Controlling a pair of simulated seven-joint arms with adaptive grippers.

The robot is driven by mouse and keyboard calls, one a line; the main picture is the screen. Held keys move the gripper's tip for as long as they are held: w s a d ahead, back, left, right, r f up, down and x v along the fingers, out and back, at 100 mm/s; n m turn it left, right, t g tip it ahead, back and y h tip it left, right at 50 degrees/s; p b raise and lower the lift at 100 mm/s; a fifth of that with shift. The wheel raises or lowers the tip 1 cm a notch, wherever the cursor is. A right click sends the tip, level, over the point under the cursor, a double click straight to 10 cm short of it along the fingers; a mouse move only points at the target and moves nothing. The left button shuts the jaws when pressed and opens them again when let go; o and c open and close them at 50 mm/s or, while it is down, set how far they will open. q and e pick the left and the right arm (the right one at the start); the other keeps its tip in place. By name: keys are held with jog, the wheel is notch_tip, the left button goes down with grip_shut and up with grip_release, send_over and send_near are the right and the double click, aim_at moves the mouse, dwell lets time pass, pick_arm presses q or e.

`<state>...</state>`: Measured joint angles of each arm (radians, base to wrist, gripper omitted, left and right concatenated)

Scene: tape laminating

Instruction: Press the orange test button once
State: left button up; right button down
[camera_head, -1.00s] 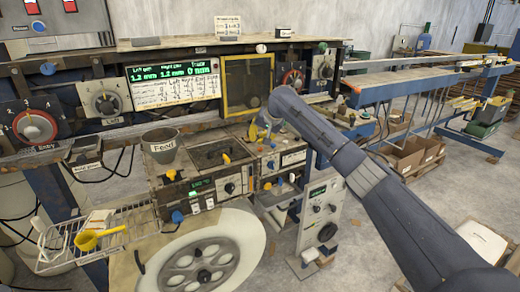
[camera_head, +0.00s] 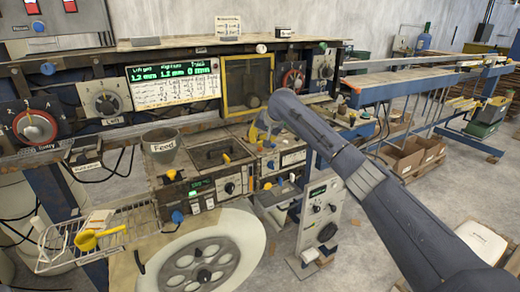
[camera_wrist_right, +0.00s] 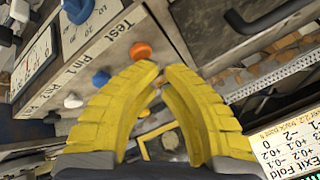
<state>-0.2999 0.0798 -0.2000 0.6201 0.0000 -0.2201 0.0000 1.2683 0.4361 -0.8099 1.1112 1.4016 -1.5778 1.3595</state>
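The orange test button (camera_wrist_right: 141,50) shows in the right wrist view, on a panel edge beside the printed word "Test". My right gripper (camera_wrist_right: 162,72) has yellow ribbed fingers, with their tips drawn together and nothing seen between them. The tips are close below and to the right of the button in that view; I cannot tell whether they touch it. In the head view my right gripper (camera_head: 257,132) is over the right part of the machine's middle control panel, partly hidden by my arm. The button cannot be made out there. My left gripper is not in view.
A blue knob (camera_wrist_right: 101,79) and a white knob (camera_wrist_right: 73,101) sit near the orange button. In the head view, a yellow-framed window (camera_head: 247,84) stands behind the gripper. A feed cup (camera_head: 161,148) and large spoked wheel (camera_head: 200,270) are to the left.

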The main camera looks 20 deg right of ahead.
jog(key=shift+f, duration=0.6)
dwell(0.7)
jog(key=shift+r, duration=1.05)
notch_tip(320, 180, up, 5)
dwell(0.8)
dwell(0.5)
